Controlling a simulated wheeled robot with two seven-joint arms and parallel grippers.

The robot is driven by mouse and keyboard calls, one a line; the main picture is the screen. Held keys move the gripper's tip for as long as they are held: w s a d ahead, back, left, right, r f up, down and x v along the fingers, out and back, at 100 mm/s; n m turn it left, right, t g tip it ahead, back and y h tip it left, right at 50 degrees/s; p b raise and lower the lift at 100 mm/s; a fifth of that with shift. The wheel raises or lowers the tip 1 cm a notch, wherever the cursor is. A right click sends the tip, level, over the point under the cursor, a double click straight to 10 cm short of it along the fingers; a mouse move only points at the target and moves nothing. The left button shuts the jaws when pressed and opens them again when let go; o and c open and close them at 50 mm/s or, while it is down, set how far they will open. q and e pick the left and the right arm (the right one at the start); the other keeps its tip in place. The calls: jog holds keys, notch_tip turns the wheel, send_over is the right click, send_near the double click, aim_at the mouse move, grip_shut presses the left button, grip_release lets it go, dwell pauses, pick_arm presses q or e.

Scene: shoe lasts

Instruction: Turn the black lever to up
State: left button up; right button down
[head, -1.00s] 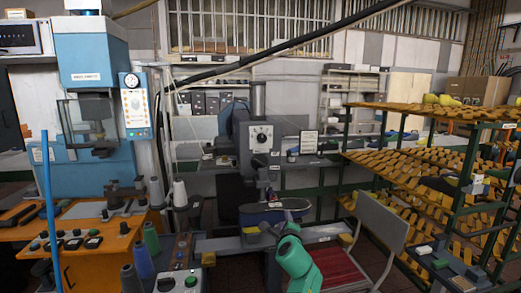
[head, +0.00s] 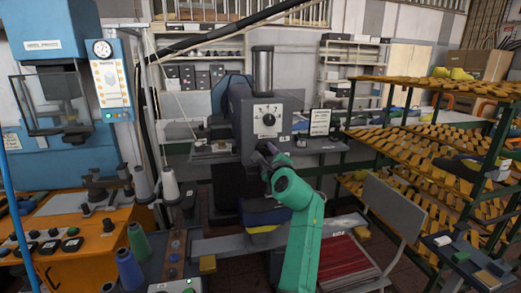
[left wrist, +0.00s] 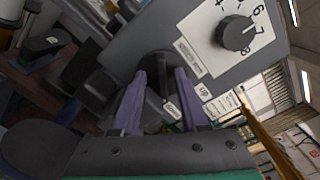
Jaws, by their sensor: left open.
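My left gripper (head: 264,154) is at the front of the grey machine (head: 262,108), below its dial, at the end of my green arm. In the left wrist view its two purple fingers (left wrist: 162,98) are apart. A black lever (left wrist: 164,88) shows between the fingers, with a dark round hub behind it. I cannot tell whether either finger touches it. The lever points toward the "down" label (left wrist: 172,108). The "up" label (left wrist: 203,91) is to the right of that, beyond the right finger. In the head view my gripper and arm hide the lever. My right gripper is not in view.
A white dial (head: 268,119) with a black knob is just above my gripper. A rack of shoe lasts (head: 430,140) and a grey chair (head: 393,212) stand at the right. An orange bench (head: 90,250) with a blue machine is at the left.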

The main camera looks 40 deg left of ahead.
pick_arm(q)
jog(key=shift+w+a+f, duration=0.1)
jog(key=shift+w+a, duration=0.1)
jog(key=shift+a, duration=0.05)
jog(key=shift+s+d+r, duration=0.15)
jog(key=shift+d+r, duration=0.1)
jog(key=shift+r, duration=0.05)
jog(key=shift+c, duration=0.3)
grip_shut()
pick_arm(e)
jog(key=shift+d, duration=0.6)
